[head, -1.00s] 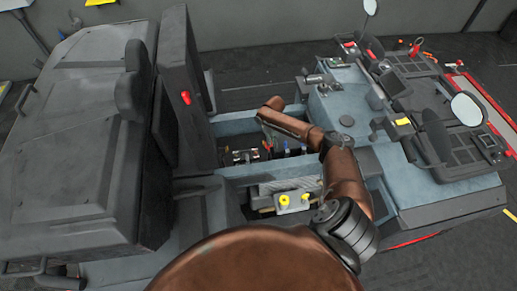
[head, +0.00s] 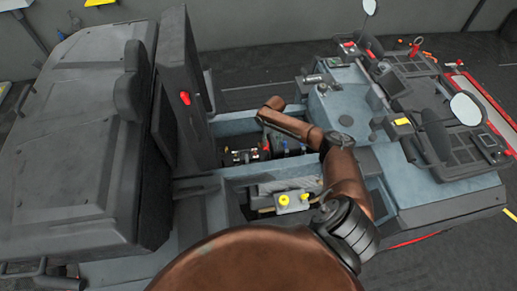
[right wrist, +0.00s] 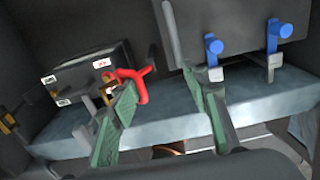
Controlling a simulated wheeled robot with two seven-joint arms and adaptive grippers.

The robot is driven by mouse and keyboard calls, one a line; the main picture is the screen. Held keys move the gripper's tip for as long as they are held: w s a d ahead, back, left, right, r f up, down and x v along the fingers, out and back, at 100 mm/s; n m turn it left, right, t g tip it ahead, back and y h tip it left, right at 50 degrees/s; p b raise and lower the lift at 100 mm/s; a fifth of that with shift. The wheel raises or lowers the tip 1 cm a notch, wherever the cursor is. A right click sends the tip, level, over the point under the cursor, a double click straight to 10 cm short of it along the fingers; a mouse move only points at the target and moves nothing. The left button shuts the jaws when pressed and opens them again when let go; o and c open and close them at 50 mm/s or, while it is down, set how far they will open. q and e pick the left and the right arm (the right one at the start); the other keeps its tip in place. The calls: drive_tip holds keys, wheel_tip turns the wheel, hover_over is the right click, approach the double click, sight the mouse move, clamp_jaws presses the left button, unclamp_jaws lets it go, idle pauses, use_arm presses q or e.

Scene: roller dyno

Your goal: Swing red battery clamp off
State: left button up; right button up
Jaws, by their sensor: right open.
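The red battery clamp (right wrist: 136,82) is a forked red handle at the front edge of a dark battery (right wrist: 88,80) with white labels. The red clamp also shows small in the head view (head: 266,147), inside the open bay. My right gripper (right wrist: 160,86) is open, its two green fingers spread. The left finger in the wrist view overlaps the lower part of the clamp; I cannot tell if it touches. No object fills the gap between the fingertips. In the head view my arm reaches over the bay and partly hides the gripper. My left gripper is out of view.
Two blue-handled clamps (right wrist: 214,46) (right wrist: 278,38) stand to the right, on a second dark box (right wrist: 245,25). A blue-grey bay wall (right wrist: 170,120) runs below. A tall dark seat-like panel (head: 185,80) stands left of the bay.

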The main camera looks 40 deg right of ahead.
wheel_tip(320, 180, up, 7)
drive_tip(key=p, duration=0.5)
idle(0.7)
